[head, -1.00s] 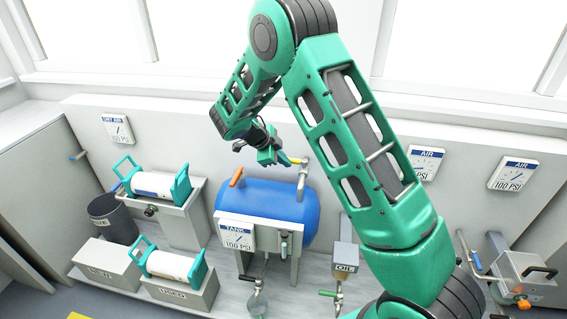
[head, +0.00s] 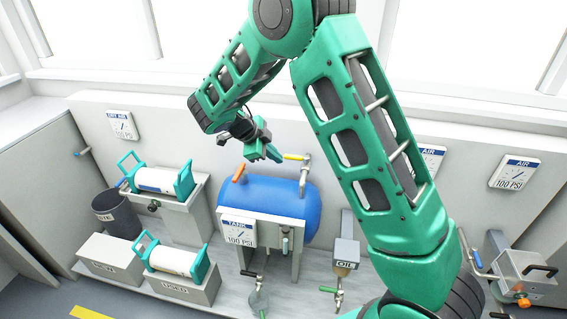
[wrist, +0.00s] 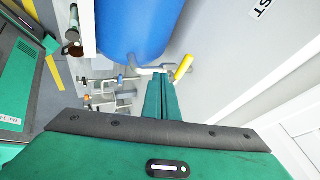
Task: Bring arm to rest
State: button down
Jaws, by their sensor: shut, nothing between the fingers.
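My green arm rises from the bottom right of the head view and bends over at the top. My gripper (head: 272,153) hangs above the blue tank (head: 285,203), close in the picture to the yellow valve handle (head: 296,157). In the wrist view my gripper (wrist: 162,78) shows its two green fingers pressed together with nothing between them. The blue tank (wrist: 140,30) and the yellow handle (wrist: 184,67) lie beyond the fingertips in the wrist view. I see no contact with the handle.
Left of the tank are two white cylinders with teal handles (head: 160,180) (head: 173,260) and a dark bin (head: 115,215). An oil container (head: 345,252) stands right of the tank. A grey machine (head: 522,272) is at far right. A wall with gauges (head: 513,172) runs behind.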

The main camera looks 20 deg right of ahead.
jog(key=shift+v, duration=1.45)
jog(key=s+d+r+n+g+y, duration=0.1)
jog(key=s+d+r+n, duration=0.25)
jog(key=s+d, duration=0.45)
jog(key=s+d+r+n+g+y, duration=0.1)
jog(key=s+d+r+n+y, duration=0.15)
jog(key=s+d+r, duration=0.4)
jog(key=s+d+n+y, duration=0.1)
jog(key=s+n, duration=0.4)
jog(key=s, duration=0.8)
jog(key=s+d+f+n+y, duration=0.1)
jog(key=s+n, duration=0.5)
jog(key=s, duration=0.7)
jog(key=shift+s+d+y, duration=0.3)
jog(key=shift+d+y, duration=0.35)
jog(key=shift+y, duration=0.2)
jog(key=shift+f, duration=0.1)
jog(key=shift+w+f, duration=0.25)
jog(key=shift+w, duration=0.4)
